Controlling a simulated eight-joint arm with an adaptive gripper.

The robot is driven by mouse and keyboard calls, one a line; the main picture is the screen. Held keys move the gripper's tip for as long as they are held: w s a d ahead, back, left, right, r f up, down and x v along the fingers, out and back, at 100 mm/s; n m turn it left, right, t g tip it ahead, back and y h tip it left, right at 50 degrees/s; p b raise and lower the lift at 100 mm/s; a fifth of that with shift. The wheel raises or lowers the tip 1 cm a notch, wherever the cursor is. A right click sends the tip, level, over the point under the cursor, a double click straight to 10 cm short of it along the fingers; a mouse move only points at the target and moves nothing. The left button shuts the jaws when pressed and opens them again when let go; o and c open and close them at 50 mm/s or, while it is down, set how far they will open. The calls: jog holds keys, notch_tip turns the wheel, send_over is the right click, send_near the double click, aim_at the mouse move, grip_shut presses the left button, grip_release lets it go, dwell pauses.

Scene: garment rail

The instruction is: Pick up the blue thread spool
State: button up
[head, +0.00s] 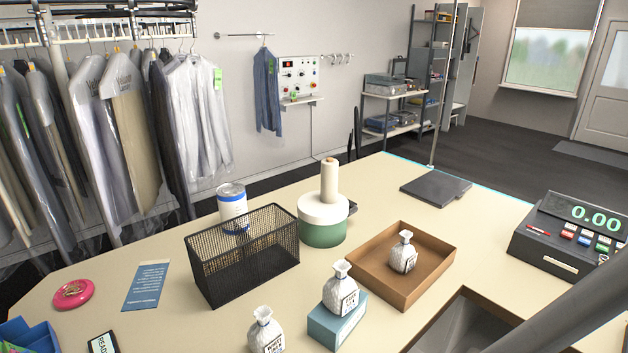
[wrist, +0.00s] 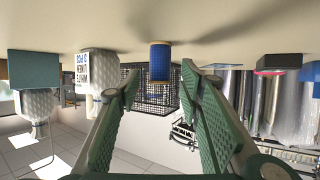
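The blue thread spool (wrist: 160,62) stands upright on the counter in the upside-down wrist view, with pale ends. I do not find it in the head view. My gripper (wrist: 160,76) is open in the wrist view, its two green fingers spread to either side of the spool. The spool shows in the gap near the fingertips, and nothing is held. I cannot tell exactly how far beyond the tips it stands. In the head view the gripper itself is out of frame.
A black mesh basket (head: 245,258) stands behind the spool. A blue leaflet (head: 146,286) and pink dish (head: 73,293) lie left.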

jog(key=shift+b+x, duration=0.3)
jog(key=shift+x, duration=1.05)
jog(key=shift+c, duration=0.7)
jog(key=c, duration=0.8)
